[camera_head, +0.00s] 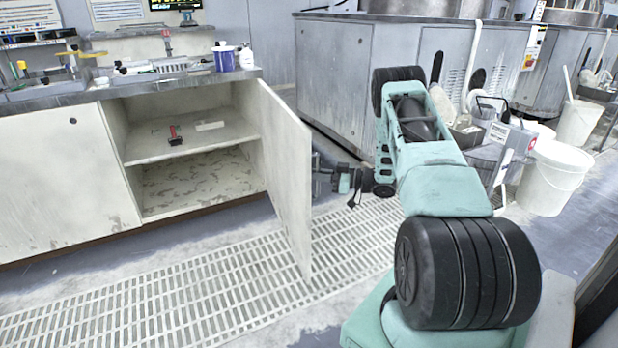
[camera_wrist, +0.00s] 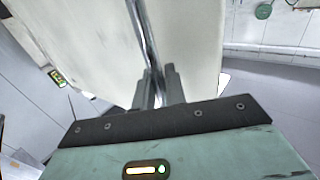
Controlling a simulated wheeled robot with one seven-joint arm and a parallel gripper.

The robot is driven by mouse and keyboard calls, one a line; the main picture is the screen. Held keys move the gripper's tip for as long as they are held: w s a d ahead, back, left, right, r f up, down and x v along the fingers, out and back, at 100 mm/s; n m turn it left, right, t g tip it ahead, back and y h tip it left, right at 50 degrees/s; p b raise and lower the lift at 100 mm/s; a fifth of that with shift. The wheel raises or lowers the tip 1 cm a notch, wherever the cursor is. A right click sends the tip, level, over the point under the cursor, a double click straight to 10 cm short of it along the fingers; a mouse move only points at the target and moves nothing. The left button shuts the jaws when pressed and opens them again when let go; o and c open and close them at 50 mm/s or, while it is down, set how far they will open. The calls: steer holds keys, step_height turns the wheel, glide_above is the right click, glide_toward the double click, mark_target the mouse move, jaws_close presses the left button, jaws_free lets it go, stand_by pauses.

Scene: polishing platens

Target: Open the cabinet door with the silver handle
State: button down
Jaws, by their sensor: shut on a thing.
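The cabinet door (camera_head: 287,175) stands wide open, swung out from the right side of the cabinet's opening. In the head view its inner face shows, and its outer face with the handle is hidden. My gripper (camera_head: 322,180) is at the outer side of the door, partly behind it. In the wrist view the silver handle (camera_wrist: 146,40) runs as a long bar along the pale door (camera_wrist: 190,50). My gripper (camera_wrist: 158,88) is shut on that bar near its lower end in the picture.
The open cabinet has a shelf (camera_head: 190,140) with a small red object (camera_head: 175,135) on it. The worktop (camera_head: 150,85) holds a blue tub (camera_head: 224,57) and a white bottle (camera_head: 247,58). White buckets (camera_head: 553,178) stand at the right. The grated floor (camera_head: 190,285) in front is clear.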

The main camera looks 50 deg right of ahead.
steer(key=shift+s+d+f, duration=0.15)
steer(key=shift+s+d, duration=0.35)
steer(key=shift+d, duration=0.3)
steer(key=c, duration=1.5)
jaws_free()
steer(key=shift+c, duration=0.2)
steer(key=p+v, duration=0.3)
steer(key=v, duration=1.4)
steer(key=shift+s, duration=0.2)
steer(key=shift+d, duration=0.1)
